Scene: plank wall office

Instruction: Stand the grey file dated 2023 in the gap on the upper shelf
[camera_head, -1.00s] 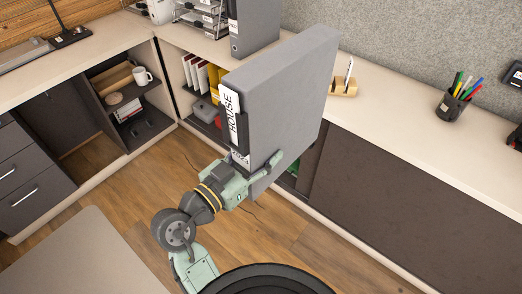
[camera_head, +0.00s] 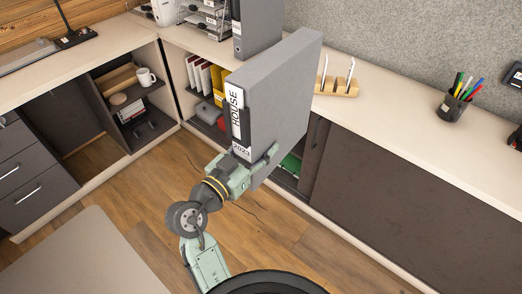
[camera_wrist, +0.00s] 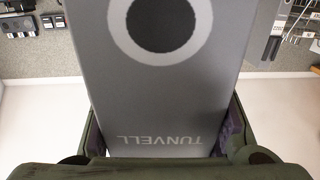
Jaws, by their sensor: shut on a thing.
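The grey file (camera_head: 278,98) is in the head view, upright and slightly turned, with a white spine label reading HOUSE and 2023. My gripper (camera_head: 256,168) is shut on the file near its lower end and holds it up in front of the low cabinets. The file also fills the middle of the wrist view (camera_wrist: 165,95), with a dark round hole and the name TUNVELL upside down, between the two fingers. The upper shelf (camera_head: 205,97) of the cabinet behind holds white and yellow files; the held file hides its right part, so I cannot tell where the gap is.
Another grey file (camera_head: 258,25) stands on the worktop behind the held file. A wooden holder (camera_head: 337,87) and a pen cup (camera_head: 452,105) stand on the right worktop. A sliding door (camera_head: 400,195) covers the right cabinet. An open cabinet with a mug (camera_head: 146,77) is at left.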

